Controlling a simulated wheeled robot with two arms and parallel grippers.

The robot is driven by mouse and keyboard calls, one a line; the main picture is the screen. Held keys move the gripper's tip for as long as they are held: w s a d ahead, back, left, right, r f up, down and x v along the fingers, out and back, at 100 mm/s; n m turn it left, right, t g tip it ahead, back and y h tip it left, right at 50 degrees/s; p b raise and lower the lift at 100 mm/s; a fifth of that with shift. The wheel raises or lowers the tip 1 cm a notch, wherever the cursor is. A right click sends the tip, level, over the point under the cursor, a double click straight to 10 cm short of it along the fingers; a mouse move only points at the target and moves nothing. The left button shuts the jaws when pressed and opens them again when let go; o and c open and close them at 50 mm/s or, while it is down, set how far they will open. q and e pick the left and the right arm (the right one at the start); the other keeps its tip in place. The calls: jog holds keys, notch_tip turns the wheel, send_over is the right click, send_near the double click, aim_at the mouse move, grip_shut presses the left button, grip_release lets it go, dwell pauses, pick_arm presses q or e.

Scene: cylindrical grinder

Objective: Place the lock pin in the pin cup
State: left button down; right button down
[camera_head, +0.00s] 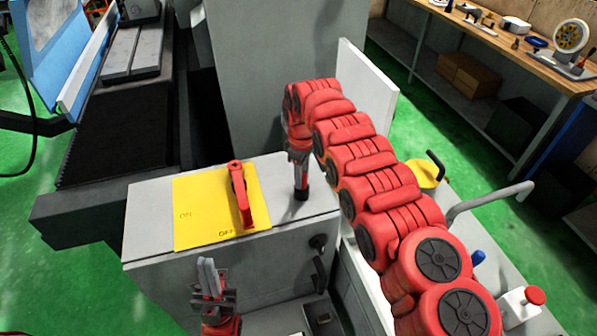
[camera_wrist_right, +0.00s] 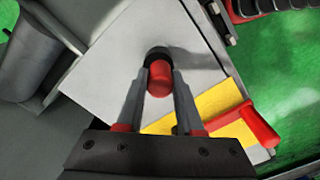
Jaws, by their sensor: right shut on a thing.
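My right gripper (camera_head: 301,172) points down over the grey cabinet top, right of the yellow panel. In the right wrist view, my right gripper (camera_wrist_right: 159,80) is shut on the red lock pin (camera_wrist_right: 159,80), whose rounded red end faces the camera. A black round piece (camera_wrist_right: 156,52) shows at the pin's far end. It also shows in the head view (camera_head: 301,194), directly under the fingertips at the cabinet top. I cannot tell whether it is the pin cup or part of the pin. My left gripper (camera_head: 209,273) is empty in front of the cabinet, its fingers close together.
The yellow ON/OFF panel (camera_head: 190,215) with its red lever (camera_head: 241,195) lies left of the right gripper. The grey cabinet (camera_head: 150,228) has free top surface around the fingers. A grey upright panel (camera_head: 372,85) stands behind my right arm. A workbench (camera_head: 500,45) is at the back right.

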jog(key=shift+a, duration=0.15)
jog(key=c, duration=0.9)
grip_release()
jog(key=shift+w, duration=0.1)
jog(key=o, duration=0.4)
jog(key=shift+d, duration=0.3)
jog(key=shift+c, duration=0.2)
jog(key=shift+a, duration=0.1)
jog(key=shift+a, duration=0.1)
notch_tip(320, 180, up, 4)
jog(key=b, duration=0.3)
jog(key=shift+w+f, duration=0.1)
notch_tip(320, 180, up, 3)
jog(key=shift+a+r, duration=0.1)
jog(key=shift+r, duration=0.1)
jog(key=r+p, duration=0.5)
jog(key=shift+d, duration=0.2)
jog(key=shift+f, duration=0.1)
